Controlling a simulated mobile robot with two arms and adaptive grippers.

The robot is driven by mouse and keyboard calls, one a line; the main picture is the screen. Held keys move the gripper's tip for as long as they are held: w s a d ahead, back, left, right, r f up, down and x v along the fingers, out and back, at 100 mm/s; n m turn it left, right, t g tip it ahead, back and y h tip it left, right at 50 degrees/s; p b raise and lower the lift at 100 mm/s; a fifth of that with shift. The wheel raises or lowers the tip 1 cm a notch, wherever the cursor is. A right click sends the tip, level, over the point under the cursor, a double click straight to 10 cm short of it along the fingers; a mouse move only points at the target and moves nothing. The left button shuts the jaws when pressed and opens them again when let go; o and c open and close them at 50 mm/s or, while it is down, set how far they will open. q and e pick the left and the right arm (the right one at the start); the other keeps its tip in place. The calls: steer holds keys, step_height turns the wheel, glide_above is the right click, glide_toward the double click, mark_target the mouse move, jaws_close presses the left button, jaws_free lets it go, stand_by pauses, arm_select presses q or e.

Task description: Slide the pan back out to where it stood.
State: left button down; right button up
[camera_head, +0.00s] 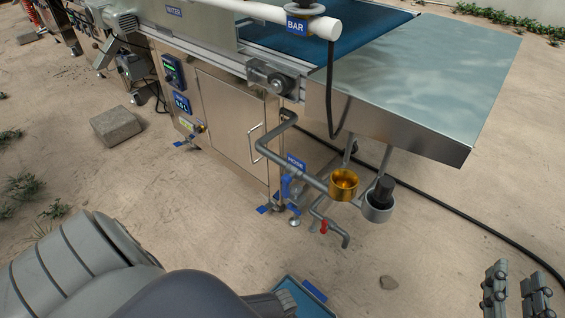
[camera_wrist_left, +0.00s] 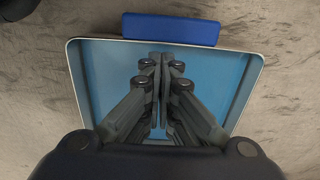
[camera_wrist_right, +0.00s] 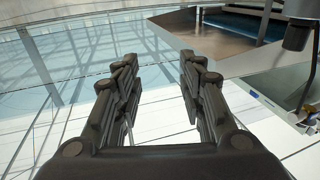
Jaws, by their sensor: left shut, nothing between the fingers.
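The pan (camera_head: 316,306) is a shallow blue tray with a pale rim. It lies on the ground at the bottom of the head view, partly hidden by my left arm. In the left wrist view the pan (camera_wrist_left: 215,75) fills the middle, with a dark blue block (camera_wrist_left: 171,28) at its far edge. My left gripper (camera_wrist_left: 160,62) is shut and empty over the pan's inside; whether it touches the pan cannot be told. My right gripper (camera_head: 517,285) is open and empty at the bottom right, away from the pan; it also shows in the right wrist view (camera_wrist_right: 157,65).
The seeder's steel cabinet (camera_head: 225,115) stands beyond the pan, with pipes and a red-handled valve (camera_head: 323,227) low at its corner. A brass cup (camera_head: 343,182) hangs beside them. A black hose (camera_head: 450,205) crosses the sandy ground.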

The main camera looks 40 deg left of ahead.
steer(key=s+d+f+g+h+p, duration=0.1)
steer(key=s+d+f+g, duration=0.1)
steer(key=f+g, duration=0.3)
steer(key=s+d+f+g+h+p, duration=0.1)
steer(key=s+f+g+p, duration=0.15)
steer(key=f, duration=0.35)
steer(key=s+d+f+g+h, duration=0.1)
steer(key=s+d+f+g, duration=0.1)
steer(key=s, duration=0.3)
steer(key=s+d+f+g+h+p, duration=0.1)
steer(key=s+d+f+g, duration=0.1)
steer(key=s+f+g, duration=0.2)
steer(key=shift+s+d+f+m, duration=0.15)
steer(key=shift+s+f+m, duration=0.25)
steer(key=shift+s, duration=0.85)
